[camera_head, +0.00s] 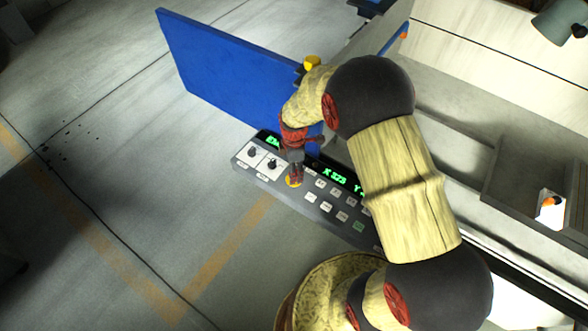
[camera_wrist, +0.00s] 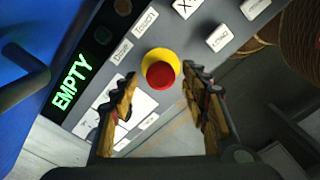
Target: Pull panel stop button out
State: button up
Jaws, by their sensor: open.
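The panel stop button (camera_wrist: 160,75) is a red cap on a yellow round base on the grey control panel (camera_wrist: 222,12). In the wrist view it sits just beyond and between the tips of my gripper (camera_wrist: 165,82), whose two fingers are apart with nothing between them. I cannot tell the exact gap from the tips to the button.
The panel has several labelled keys, two knobs (camera_head: 253,152) on white plates, and a green-lit display (camera_wrist: 72,85) reading EMPTY. A blue upright board (camera_head: 225,75) stands behind the panel. Open floor (camera_head: 120,190) lies to the left; a machine body with a trough (camera_head: 530,190) lies right.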

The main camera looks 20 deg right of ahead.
notch_tip(320, 180, up, 12)
dwell(0.8)
dwell(0.3)
